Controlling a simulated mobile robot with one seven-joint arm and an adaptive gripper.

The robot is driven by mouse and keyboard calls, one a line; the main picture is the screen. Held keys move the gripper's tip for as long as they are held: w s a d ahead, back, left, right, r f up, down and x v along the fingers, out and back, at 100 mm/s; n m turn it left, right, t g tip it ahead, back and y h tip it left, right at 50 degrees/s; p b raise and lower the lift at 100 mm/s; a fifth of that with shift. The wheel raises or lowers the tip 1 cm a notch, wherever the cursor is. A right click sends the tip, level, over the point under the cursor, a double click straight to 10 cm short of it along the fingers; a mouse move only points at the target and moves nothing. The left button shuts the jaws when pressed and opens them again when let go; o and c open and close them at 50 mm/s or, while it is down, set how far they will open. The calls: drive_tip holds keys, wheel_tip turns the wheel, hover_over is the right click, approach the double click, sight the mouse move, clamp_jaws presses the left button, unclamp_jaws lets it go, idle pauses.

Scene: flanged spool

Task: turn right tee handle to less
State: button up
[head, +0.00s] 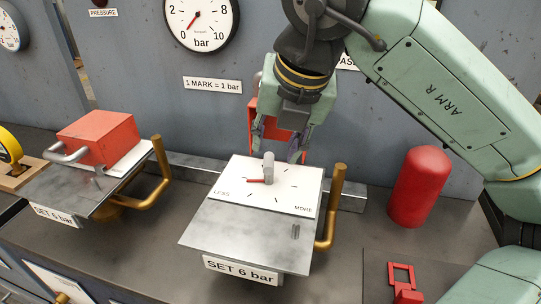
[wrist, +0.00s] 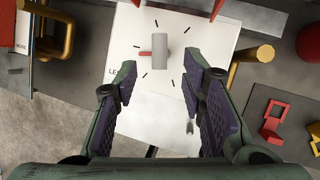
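The right tee handle (head: 268,167) is a grey tee with a red pointer. It stands on a white plate (head: 304,180) marked LESS and MORE, ringed by dial marks. The pointer points left, toward the LESS side. In the wrist view the tee handle (wrist: 161,50) shows its crossbar running up and down the picture, just beyond my fingertips. My gripper (head: 279,151) is open and empty, above and behind the tee. The wrist view shows the fingers (wrist: 161,72) apart, on either side of the tee's line, with no visible contact.
A SET 6 bar label (head: 241,270) fronts the plate's stand. A brass bent bar (head: 332,205) rises at its right. A gauge (head: 200,18) reads near 0. A red cylinder (head: 418,187) stands right; a red box (head: 98,139) with a grey handle stands left.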

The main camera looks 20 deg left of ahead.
sight(270, 160)
drive_tip(key=p+x, duration=0.1)
drive_tip(key=x, duration=0.6)
drive_tip(key=shift+w+f, duration=0.15)
drive_tip(key=shift+c, duration=0.2)
clamp_jaws()
